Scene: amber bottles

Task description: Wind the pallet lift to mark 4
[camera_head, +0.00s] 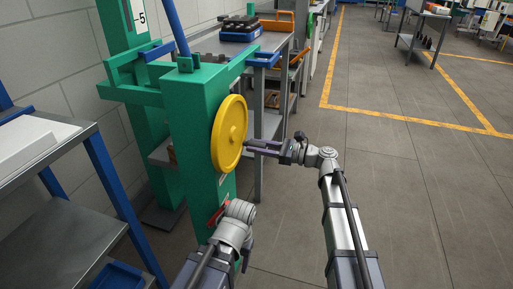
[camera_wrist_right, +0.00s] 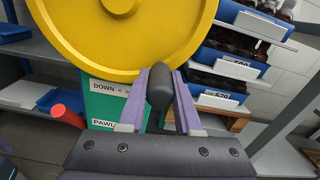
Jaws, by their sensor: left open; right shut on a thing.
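The green pallet lift (camera_head: 196,120) stands at left centre in the head view, with a yellow handwheel (camera_head: 229,133) on its side. The wheel also fills the top of the right wrist view (camera_wrist_right: 120,38). My right gripper (camera_head: 252,146) is shut on the wheel's dark handle (camera_wrist_right: 160,88), whose end sticks up between the fingers. My left gripper (camera_head: 236,213) is open, low on the column beside a red lever (camera_head: 217,214); its fingers are largely hidden. A red grip (camera_wrist_right: 67,117) shows near the "PAWL" label (camera_wrist_right: 104,123). A scale plate (camera_head: 140,18) on the mast shows 5.
A grey shelf rack with blue posts (camera_head: 108,180) stands close at left. A workbench (camera_head: 262,42) stands behind the lift. The floor (camera_head: 395,190) to the right is open, with yellow lines. Shelves with blue bins (camera_wrist_right: 230,57) show in the right wrist view.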

